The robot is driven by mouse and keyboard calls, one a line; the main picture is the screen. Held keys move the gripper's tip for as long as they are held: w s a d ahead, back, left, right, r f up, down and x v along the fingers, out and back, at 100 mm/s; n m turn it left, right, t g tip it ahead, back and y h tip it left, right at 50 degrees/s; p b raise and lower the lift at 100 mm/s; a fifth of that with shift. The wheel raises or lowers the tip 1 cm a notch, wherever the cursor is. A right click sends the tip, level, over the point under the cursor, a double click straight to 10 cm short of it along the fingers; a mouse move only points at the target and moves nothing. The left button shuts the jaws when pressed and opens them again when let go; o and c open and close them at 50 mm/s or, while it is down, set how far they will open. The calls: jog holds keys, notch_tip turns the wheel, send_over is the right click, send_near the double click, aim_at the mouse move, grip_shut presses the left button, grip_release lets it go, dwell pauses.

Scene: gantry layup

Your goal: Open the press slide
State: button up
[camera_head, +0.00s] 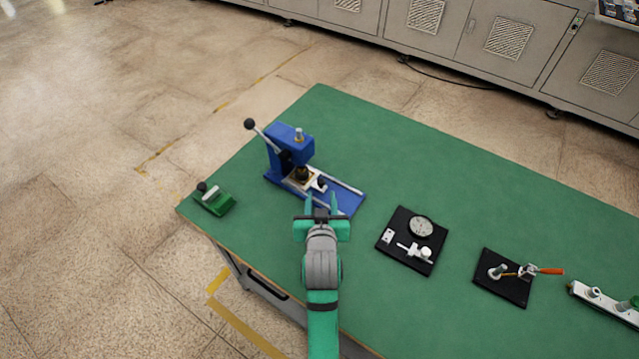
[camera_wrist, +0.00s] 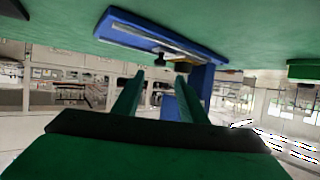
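The blue press (camera_head: 288,140) stands on the green table with its lever and black knob raised at the left. Its silver press slide (camera_head: 292,184) sits under the ram at the back end of two rails on the blue base (camera_head: 347,201), with a small handle on its near side. My gripper (camera_head: 322,197) is open and empty, over or beside the front end of the base. In the wrist view, which looks upside down, the two fingers (camera_wrist: 158,85) are apart. The base (camera_wrist: 140,30) shows beyond them, with two dark knob-like parts between and near the fingertips.
A green block with a black knob (camera_head: 216,202) lies left of the press. A black plate with a dial (camera_head: 399,221), a black plate with an orange-handled clamp (camera_head: 487,283) and a white strip (camera_head: 606,305) lie to the right. The table (camera_head: 420,150) behind is clear.

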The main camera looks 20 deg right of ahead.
aim_at(321, 182)
jog(key=x, duration=0.7)
jog(key=shift+w+d, duration=0.1)
jog(key=shift+d, duration=0.05)
grip_shut()
